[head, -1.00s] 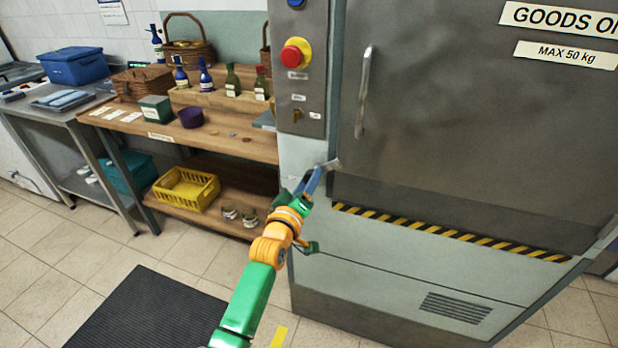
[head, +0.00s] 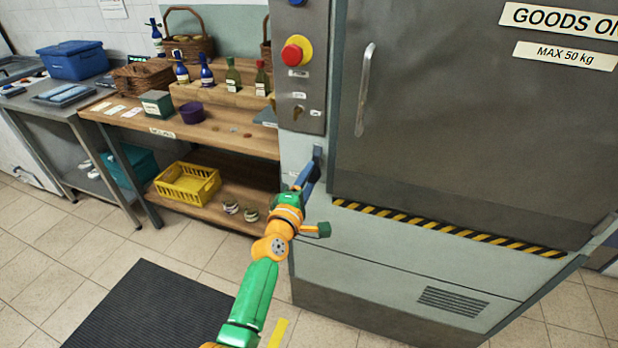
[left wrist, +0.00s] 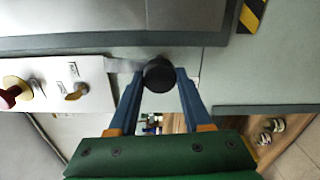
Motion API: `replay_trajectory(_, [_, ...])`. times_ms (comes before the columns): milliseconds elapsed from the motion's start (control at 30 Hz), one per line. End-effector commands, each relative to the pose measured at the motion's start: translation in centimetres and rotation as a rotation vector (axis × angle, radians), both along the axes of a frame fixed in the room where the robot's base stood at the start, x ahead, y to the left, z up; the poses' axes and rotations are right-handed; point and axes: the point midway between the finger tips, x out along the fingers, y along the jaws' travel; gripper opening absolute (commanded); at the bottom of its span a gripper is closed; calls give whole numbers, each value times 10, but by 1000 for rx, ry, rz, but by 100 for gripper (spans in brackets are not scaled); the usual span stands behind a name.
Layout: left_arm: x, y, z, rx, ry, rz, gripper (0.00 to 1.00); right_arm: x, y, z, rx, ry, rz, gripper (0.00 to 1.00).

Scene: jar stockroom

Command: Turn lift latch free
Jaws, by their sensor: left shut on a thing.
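The lift latch (head: 318,153) is on the pale frame left of the goods lift door (head: 470,130), below the control panel (head: 302,110). Its metal bar points up, along the frame, and is clear of the door edge. In the left wrist view the latch's round black knob (left wrist: 159,75) sits between my blue fingers. My left gripper (head: 312,172) is shut on the latch. The fingers hide part of the latch in the head view. The door is closed, with a vertical handle (head: 364,90). My right gripper is not in view.
A wooden shelf bench (head: 240,143) with bottles, baskets and a yellow crate (head: 188,184) stands left of the lift. The panel bears a red button (head: 296,50) and a key switch. A dark mat (head: 150,310) lies on the tiled floor.

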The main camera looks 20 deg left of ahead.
Motion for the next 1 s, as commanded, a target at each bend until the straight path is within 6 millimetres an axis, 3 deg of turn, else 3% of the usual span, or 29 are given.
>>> replay_trajectory(800, [-1, -1, -4, -103, 11, -3, 0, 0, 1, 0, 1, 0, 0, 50])
replay_trajectory(833, [-1, -1, -4, -103, 10, -3, 57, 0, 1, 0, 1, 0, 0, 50])
replay_trajectory(900, [-1, -1, -3, -103, 9, -3, 76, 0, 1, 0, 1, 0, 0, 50])
replay_trajectory(1000, [0, -1, -2, -102, 8, -1, 79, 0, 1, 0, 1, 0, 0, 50])
